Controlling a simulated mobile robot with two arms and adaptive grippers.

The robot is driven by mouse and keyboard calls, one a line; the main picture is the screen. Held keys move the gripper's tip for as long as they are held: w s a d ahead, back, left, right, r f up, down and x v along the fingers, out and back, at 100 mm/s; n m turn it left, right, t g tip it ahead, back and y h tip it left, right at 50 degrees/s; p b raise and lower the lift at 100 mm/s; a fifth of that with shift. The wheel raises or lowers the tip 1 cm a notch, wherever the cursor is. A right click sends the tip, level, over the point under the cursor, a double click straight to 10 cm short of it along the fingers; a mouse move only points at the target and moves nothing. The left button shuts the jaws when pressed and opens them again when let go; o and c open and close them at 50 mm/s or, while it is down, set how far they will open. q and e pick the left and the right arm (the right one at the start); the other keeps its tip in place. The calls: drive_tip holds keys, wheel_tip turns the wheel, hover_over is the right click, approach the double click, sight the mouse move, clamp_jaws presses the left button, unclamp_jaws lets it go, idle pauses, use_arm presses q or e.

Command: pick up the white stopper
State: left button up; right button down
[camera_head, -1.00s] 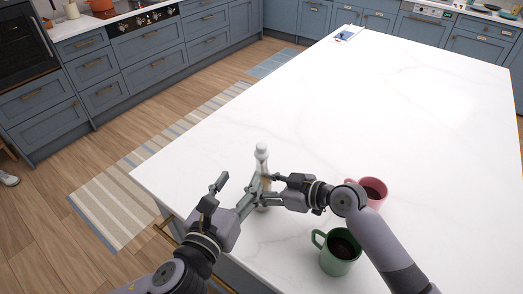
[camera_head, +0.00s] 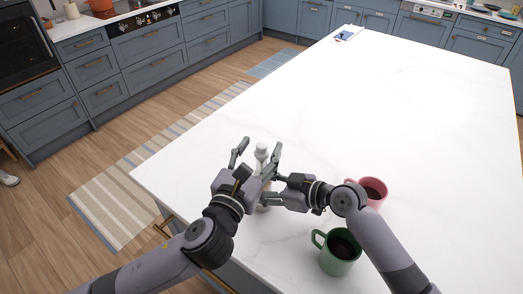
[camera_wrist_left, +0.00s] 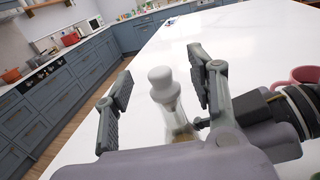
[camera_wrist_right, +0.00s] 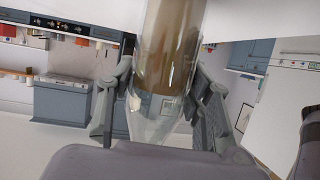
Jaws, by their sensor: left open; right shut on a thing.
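The white stopper (camera_head: 262,149) sits on top of a clear glass bottle with brown contents on the white island. It shows large in the left wrist view (camera_wrist_left: 161,80), between the two spread fingers of my left gripper (camera_wrist_left: 158,92). The fingers stand apart from the stopper on both sides. My left gripper (camera_head: 256,160) is open. My right gripper (camera_wrist_right: 160,105) is shut on the glass bottle (camera_wrist_right: 168,60), around its body. In the head view most of the bottle is hidden behind my grippers.
A pink mug (camera_head: 374,190) and a green mug (camera_head: 339,252), both with dark contents, stand to the right, close to my right arm. The island top (camera_head: 370,100) beyond the bottle is mostly clear. The island's left edge is near the bottle.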

use_arm(q)
drive_tip(key=shift+x, duration=1.1)
drive_tip(key=shift+s, duration=0.1)
drive_tip(key=c, duration=1.1)
